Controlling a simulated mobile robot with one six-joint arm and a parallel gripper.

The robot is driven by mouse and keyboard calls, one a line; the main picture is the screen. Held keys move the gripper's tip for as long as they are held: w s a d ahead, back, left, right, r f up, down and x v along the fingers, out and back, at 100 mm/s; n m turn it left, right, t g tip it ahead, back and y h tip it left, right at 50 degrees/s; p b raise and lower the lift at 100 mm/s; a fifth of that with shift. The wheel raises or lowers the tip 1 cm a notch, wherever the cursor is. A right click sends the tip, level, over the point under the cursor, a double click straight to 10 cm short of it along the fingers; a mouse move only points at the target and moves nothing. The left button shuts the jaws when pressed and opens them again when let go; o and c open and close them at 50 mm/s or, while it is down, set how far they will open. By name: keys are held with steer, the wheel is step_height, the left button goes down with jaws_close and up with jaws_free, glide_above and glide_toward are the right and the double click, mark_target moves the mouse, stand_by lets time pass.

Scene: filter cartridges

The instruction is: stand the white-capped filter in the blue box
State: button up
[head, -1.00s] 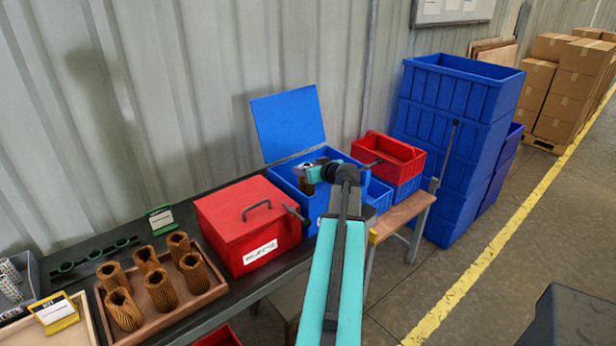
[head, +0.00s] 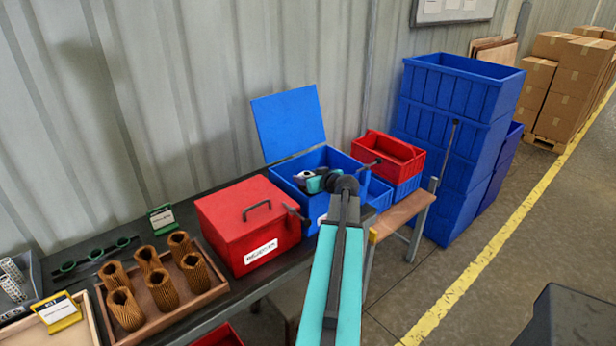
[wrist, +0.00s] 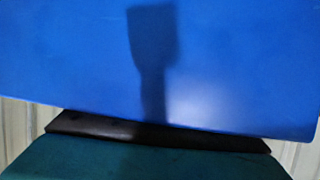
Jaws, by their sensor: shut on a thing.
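The blue box (head: 309,208) stands on the bench with its lid (head: 289,124) open against the wall side. My gripper (head: 305,181) reaches over the front wall and is down inside the box opening. It is shut on the white-capped filter, whose pale cap (head: 301,175) shows at the jaws. The filter's body is hidden, so I cannot tell whether it touches the box floor. The wrist view shows a flat blue surface (wrist: 230,70) with a dark shadow on it, and part of my gripper along the bottom; the filter does not show there.
A closed red box (head: 235,225) stands close on the left. Red and blue bins (head: 390,155) stand right of the blue box. A wooden tray (head: 215,295) with several brown filters is at the front left. Tall blue crates (head: 455,130) rise at the right.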

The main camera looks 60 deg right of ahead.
steer(key=shift+s+a+f+b, duration=0.1)
steer(key=shift+a+f+b, duration=0.15)
steer(key=shift+f+b, duration=0.85)
steer(key=shift+r, duration=0.25)
steer(key=o, duration=1.4)
steer(key=shift+r+p, duration=0.25)
steer(key=shift+p, duration=0.15)
steer(key=shift+d+r+p, duration=0.1)
steer(key=shift+r+p, duration=0.3)
steer(key=shift+p, duration=0.4)
steer(key=shift+s+b, duration=0.35)
steer(key=b+v, duration=0.1)
steer(key=v, duration=0.2)
steer(key=b+v, duration=0.1)
steer(key=v, duration=0.7)
steer(key=shift+r+b, duration=0.4)
steer(key=shift+r, duration=0.1)
